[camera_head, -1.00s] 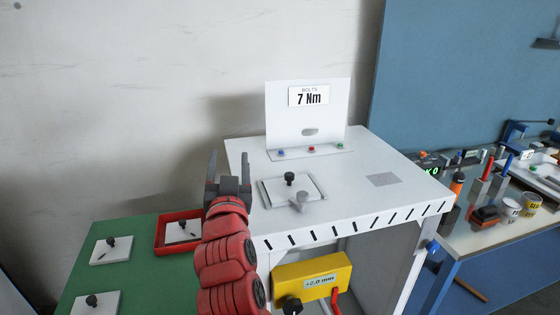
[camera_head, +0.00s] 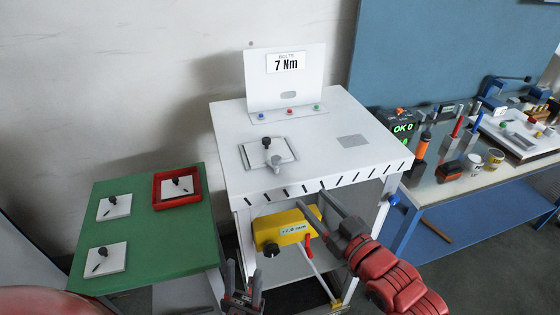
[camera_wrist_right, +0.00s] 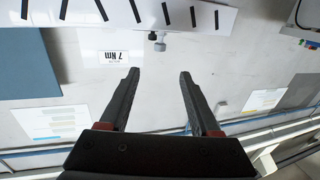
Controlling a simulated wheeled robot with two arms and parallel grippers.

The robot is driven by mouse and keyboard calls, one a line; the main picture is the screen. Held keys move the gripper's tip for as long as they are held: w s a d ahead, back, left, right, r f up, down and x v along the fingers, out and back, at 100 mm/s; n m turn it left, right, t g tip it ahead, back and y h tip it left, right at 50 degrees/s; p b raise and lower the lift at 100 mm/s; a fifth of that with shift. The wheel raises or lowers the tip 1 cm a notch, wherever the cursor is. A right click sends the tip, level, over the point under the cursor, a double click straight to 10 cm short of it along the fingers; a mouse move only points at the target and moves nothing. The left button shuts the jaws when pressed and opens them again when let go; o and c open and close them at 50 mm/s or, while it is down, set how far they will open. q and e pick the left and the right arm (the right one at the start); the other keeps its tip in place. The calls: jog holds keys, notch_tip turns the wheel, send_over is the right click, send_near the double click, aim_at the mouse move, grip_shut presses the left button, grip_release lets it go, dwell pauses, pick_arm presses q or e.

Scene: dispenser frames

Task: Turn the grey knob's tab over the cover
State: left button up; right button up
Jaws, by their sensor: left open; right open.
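The grey knob (camera_head: 275,161) stands at the front right edge of the white cover plate (camera_head: 251,155) on the white bench. A black knob (camera_head: 267,142) stands on the cover. Which way the grey knob's tab points is too small to tell. My right gripper (camera_head: 315,198) is open and empty, low in front of the bench's front edge and apart from the knob. In the right wrist view the grey knob (camera_wrist_right: 159,46) appears small beyond the open fingers (camera_wrist_right: 159,74). My left gripper (camera_head: 244,272) is open and empty at the bottom of the head view, below bench height.
A yellow box (camera_head: 284,233) hangs under the bench front, near my right gripper. An upright panel (camera_head: 285,92) with a 7 Nm sign stands behind the cover. A green table (camera_head: 150,248) with a red tray (camera_head: 158,203) is left. A tool bench (camera_head: 440,190) is right.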

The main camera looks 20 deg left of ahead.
aim_at(279, 163)
jog(key=b+x, duration=0.3)
jog(key=x, duration=1.2)
jog(key=shift+w+a+r, duration=0.1)
jog(key=shift+x, duration=0.85)
grip_shut()
